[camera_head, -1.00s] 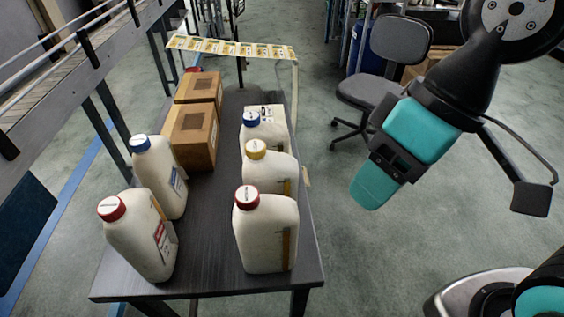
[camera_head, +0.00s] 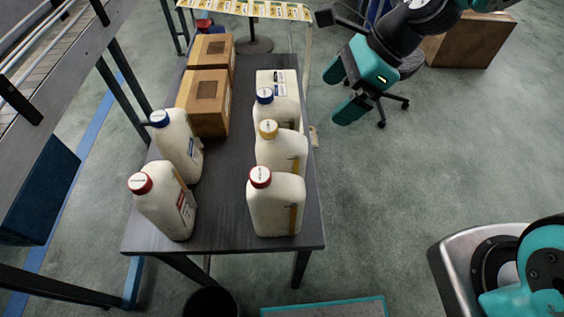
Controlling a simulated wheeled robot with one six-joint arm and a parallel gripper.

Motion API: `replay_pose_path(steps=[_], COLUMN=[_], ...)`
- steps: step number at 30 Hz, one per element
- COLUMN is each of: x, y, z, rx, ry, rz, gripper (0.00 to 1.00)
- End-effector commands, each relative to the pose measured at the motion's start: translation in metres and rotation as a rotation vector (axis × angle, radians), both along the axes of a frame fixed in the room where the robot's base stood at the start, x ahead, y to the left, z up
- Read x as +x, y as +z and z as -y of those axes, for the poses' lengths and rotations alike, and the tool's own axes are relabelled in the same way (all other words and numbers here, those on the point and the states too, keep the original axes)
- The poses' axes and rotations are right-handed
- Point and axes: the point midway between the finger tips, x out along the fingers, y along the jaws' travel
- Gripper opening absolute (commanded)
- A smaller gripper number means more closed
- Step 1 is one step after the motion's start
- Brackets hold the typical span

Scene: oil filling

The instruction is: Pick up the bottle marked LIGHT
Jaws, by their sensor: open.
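Several white bottles stand upright on a dark table (camera_head: 228,228). In the left row are a blue-capped bottle (camera_head: 182,148) and a red-capped bottle (camera_head: 166,208). In the right row are a blue-capped bottle (camera_head: 275,114), a yellow-capped bottle (camera_head: 285,153) and a red-capped bottle (camera_head: 277,207) nearest the front. The print on caps and labels is too small to read, so I cannot tell which is marked LIGHT. My gripper (camera_head: 336,91) is open and empty, with teal fingers, right of the table and apart from the bottles.
Two cardboard boxes (camera_head: 204,100) stand behind the left bottles. A roller rack (camera_head: 60,45) runs along the left. A chair (camera_head: 410,65) is behind my gripper.

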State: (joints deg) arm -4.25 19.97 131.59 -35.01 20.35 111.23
Motion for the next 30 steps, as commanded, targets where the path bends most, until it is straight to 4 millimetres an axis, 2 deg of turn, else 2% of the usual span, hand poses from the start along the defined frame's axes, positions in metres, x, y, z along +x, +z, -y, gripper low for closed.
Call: replay_pose_path(steps=[12, 16, 23, 30], x=[0.000, 0.001, 0.003, 0.006], y=[-0.076, -0.089, -0.101, -0.128], z=[-0.049, -0.058, -0.068, -0.088], rx=[-0.003, -0.002, -0.002, -0.002], ry=[0.005, 0.003, 0.004, 0.004], rz=[-0.006, -0.003, -0.003, -0.003], gripper=[0.98, 0.98, 0.98, 0.98])
